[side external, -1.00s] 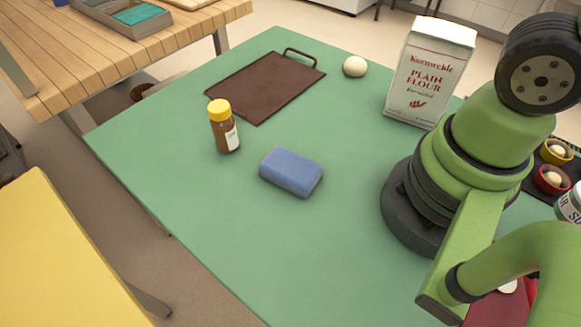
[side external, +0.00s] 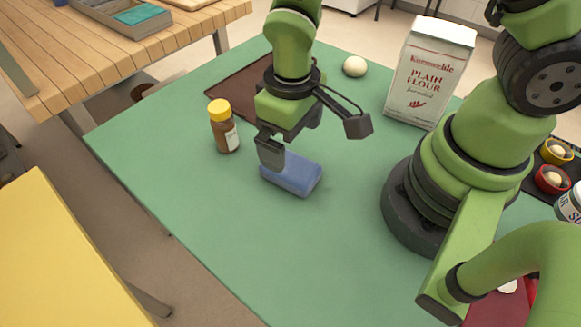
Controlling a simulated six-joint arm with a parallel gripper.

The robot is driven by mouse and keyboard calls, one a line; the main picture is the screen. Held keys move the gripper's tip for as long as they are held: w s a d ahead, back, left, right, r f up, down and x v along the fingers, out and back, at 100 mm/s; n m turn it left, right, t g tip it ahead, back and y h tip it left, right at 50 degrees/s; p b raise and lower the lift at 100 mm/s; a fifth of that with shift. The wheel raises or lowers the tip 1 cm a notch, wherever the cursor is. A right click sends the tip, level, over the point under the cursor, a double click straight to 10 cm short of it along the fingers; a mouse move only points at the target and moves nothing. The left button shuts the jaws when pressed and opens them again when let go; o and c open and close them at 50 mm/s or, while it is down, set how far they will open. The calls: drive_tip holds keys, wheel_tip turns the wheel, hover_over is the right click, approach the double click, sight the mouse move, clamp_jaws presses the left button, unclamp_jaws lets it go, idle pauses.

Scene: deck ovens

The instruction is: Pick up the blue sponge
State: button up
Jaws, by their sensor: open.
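The blue sponge (side external: 296,175) lies flat on the green table in the side external view. My gripper (side external: 312,145) points down just above and behind the sponge. Its jaws are open and wide apart. One finger is close to the sponge's left end and overlaps it in the picture; the other is up to the right. I cannot tell whether the left finger touches the sponge. Nothing is held between the jaws.
A yellow-capped brown jar (side external: 224,128) stands close left of my gripper. A brown tray (side external: 232,88) lies behind, partly hidden by my arm. A flour carton (side external: 428,75) and a pale ball (side external: 355,66) are at the back right. The green table (side external: 220,220) is clear in front.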

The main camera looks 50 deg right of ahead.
sight(290, 165)
drive_tip(key=shift+w+f, duration=0.15)
drive_tip(key=shift+f, duration=3.65)
drive_tip(key=shift+c, duration=0.5)
drive_tip(key=c, duration=0.9)
